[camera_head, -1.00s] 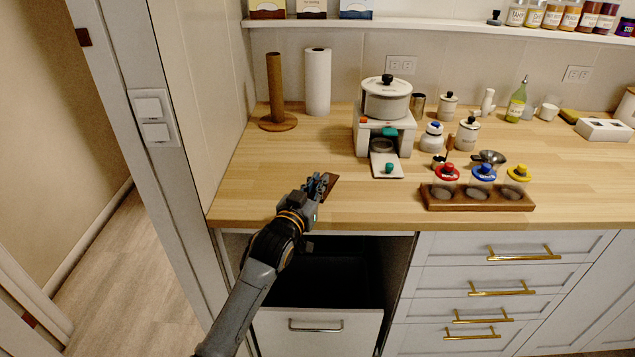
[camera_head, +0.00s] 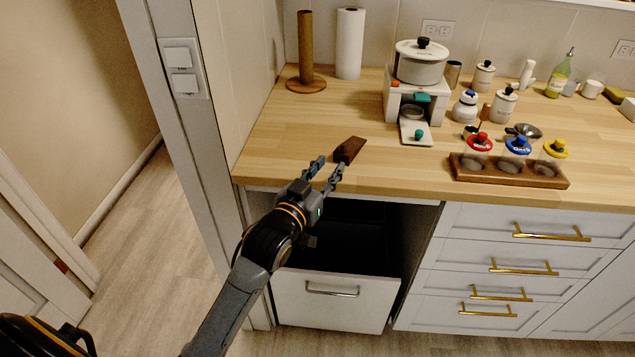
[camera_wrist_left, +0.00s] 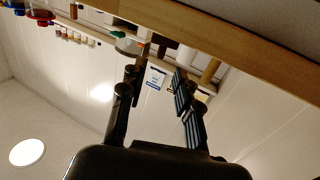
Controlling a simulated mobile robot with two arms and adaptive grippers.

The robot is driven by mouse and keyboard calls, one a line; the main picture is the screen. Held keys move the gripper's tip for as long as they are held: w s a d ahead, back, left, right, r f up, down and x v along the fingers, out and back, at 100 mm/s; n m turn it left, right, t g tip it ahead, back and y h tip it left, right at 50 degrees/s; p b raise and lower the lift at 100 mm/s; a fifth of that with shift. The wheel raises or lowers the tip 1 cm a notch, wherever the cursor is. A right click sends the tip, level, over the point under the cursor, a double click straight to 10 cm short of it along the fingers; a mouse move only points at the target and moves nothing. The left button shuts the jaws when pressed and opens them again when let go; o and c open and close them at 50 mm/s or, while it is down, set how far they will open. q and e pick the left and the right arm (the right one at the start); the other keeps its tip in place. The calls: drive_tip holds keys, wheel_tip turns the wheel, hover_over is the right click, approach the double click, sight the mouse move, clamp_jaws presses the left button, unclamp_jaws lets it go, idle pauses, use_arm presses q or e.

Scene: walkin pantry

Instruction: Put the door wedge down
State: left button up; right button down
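The door wedge (camera_head: 349,150) is a small dark brown block. It lies on the wooden counter (camera_head: 300,135), close to the front edge, left of the white appliance with the pot. My left gripper (camera_head: 327,168) is open, with its two fingers apart, just in front of the wedge at the counter's edge. Nothing shows between the fingers. My right gripper is not in view.
An open drawer (camera_head: 335,300) with a dark inside is below the left gripper. A white appliance (camera_head: 440,101) with a pot, a rack of jars (camera_head: 510,171) and a paper towel roll (camera_head: 349,45) stand on the counter. The counter's left part is mostly clear.

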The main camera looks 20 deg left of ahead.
use_arm(q)
drive_tip(key=s, duration=0.4)
drive_tip(key=shift+s+a, duration=0.1)
drive_tip(key=shift+a, duration=0.1)
drive_tip(key=shift+f, duration=0.1)
